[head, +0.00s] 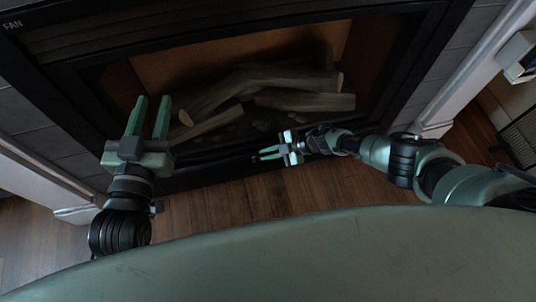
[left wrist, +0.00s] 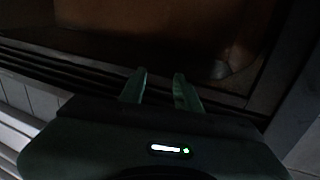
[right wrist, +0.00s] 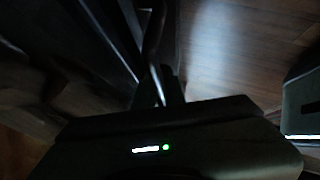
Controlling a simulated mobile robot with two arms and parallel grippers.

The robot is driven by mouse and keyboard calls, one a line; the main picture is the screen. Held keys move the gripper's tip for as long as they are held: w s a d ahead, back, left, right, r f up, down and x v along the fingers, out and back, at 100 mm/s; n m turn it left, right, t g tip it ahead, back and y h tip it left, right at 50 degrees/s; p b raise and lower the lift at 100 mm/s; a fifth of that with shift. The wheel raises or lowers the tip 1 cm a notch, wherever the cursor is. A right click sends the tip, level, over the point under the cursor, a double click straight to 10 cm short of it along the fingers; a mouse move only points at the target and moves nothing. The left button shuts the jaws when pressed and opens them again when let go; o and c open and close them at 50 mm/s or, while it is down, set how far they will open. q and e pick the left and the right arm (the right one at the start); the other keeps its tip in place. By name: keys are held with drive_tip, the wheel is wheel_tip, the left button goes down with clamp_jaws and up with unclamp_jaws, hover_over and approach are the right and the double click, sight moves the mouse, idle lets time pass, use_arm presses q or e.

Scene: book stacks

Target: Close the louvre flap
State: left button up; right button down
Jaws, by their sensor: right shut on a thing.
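The louvre flap (head: 218,174) appears as a dark strip along the bottom of the fireplace, low in the head view; its exact angle is hard to tell. My right gripper (head: 264,153) is at this dark lower edge, pointing left. It is shut on a thin dark edge, seemingly the flap's; the right wrist view shows a dark slatted edge (right wrist: 118,35) running up to the fingers (right wrist: 160,92). My left gripper (head: 151,105) is open and empty in front of the firebox's left side. Its two fingers stand apart in the left wrist view (left wrist: 158,88).
The fireplace has a dark frame (head: 60,95) and holds several logs (head: 270,85). Pale trim stands at both sides (head: 455,95). The wooden floor (head: 225,205) in front is clear. A dark mesh item (head: 520,135) stands at far right.

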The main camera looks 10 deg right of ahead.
drive_tip(key=c, duration=1.5)
unclamp_jaws()
drive_tip(key=shift+r, duration=0.1)
